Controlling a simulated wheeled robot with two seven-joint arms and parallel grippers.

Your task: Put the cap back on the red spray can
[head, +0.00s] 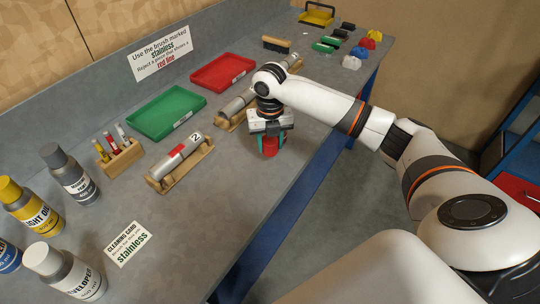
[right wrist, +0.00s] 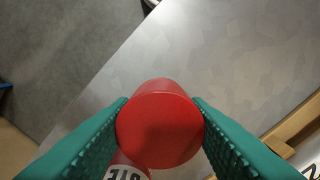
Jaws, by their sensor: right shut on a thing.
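My right gripper (head: 270,141) is low over the table near its front edge, its teal fingers on either side of a red round piece (head: 270,147). In the right wrist view the fingers press on both sides of this red piece (right wrist: 160,128), which looks like the cap, its round face toward the camera. Just below it a red thing with a white label and black letters (right wrist: 127,172) shows partly, perhaps the red spray can. Most of it is hidden, and I cannot tell whether the cap touches it. My left gripper is out of view.
A wooden stand (head: 187,168) with a grey cylinder is left of the gripper; another (head: 232,122) is behind. Green (head: 167,112) and red (head: 222,72) trays lie farther back. Several bottles (head: 70,175) stand at left. The table's front edge is close to the gripper.

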